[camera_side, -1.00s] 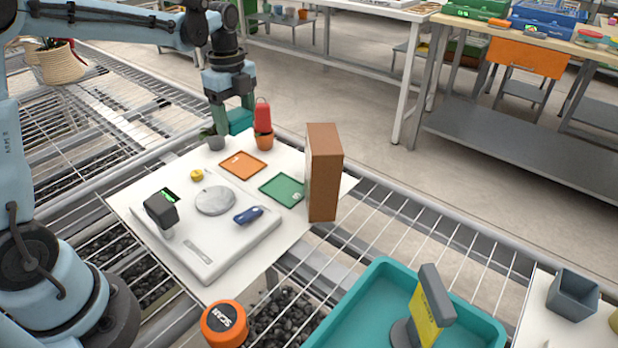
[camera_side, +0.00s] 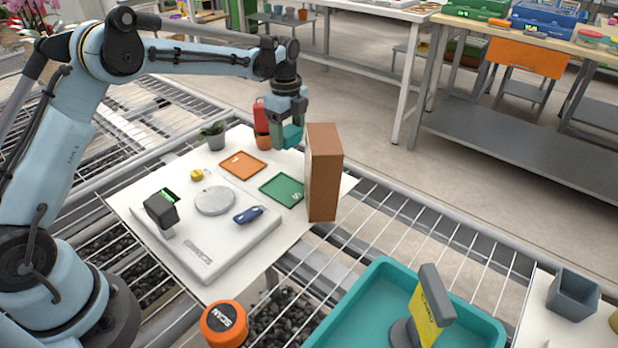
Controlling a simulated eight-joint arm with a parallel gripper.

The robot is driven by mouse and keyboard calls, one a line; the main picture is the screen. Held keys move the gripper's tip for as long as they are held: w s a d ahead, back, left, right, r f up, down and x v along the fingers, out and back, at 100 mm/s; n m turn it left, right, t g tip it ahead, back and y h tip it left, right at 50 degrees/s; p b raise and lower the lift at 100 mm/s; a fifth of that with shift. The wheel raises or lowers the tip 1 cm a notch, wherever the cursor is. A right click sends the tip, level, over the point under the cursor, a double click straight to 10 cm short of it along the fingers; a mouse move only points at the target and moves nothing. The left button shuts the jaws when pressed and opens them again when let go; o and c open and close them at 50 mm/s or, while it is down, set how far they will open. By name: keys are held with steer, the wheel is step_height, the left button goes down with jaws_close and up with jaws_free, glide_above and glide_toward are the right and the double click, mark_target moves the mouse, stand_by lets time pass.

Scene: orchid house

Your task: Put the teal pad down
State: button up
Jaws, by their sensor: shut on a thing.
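My gripper (camera_side: 287,134) is shut on the teal pad (camera_side: 292,135) and holds it above the back right of the white board. The pad is partly hidden by the fingers. I cannot tell whether the pad touches the box. A green tray (camera_side: 277,190) and an orange tray (camera_side: 243,164) lie flat on the white board below and to the left of the pad.
A scale with a round grey plate (camera_side: 215,201) stands on the white board, with a blue tool (camera_side: 248,215) on it. A teal tub (camera_side: 366,290) is at the front right.

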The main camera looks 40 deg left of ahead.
mark_target(289, 159)
steer(key=shift+f, duration=2.2)
steer(key=shift+f, duration=0.1)
steer(key=o, duration=0.7)
steer(key=shift+o, duration=0.2)
step_height(289, 159, up, 12)
steer(key=shift+r, duration=0.2)
steer(key=s+d+r+n+t, duration=0.2)
steer(key=s+r+n, duration=0.1)
steer(key=s+n, duration=0.25)
steer(key=s+d+r+n+t, duration=0.1)
steer(key=s+r+n+t, duration=0.1)
steer(key=s+r+n, duration=0.35)
steer(key=s+d+f+n+t, duration=0.2)
steer(key=s+f+n, duration=0.5)
steer(key=s, duration=0.5)
steer(key=shift+s+f+t, duration=0.2)
steer(key=shift+s+t, duration=0.1)
steer(key=shift+t, duration=0.3)
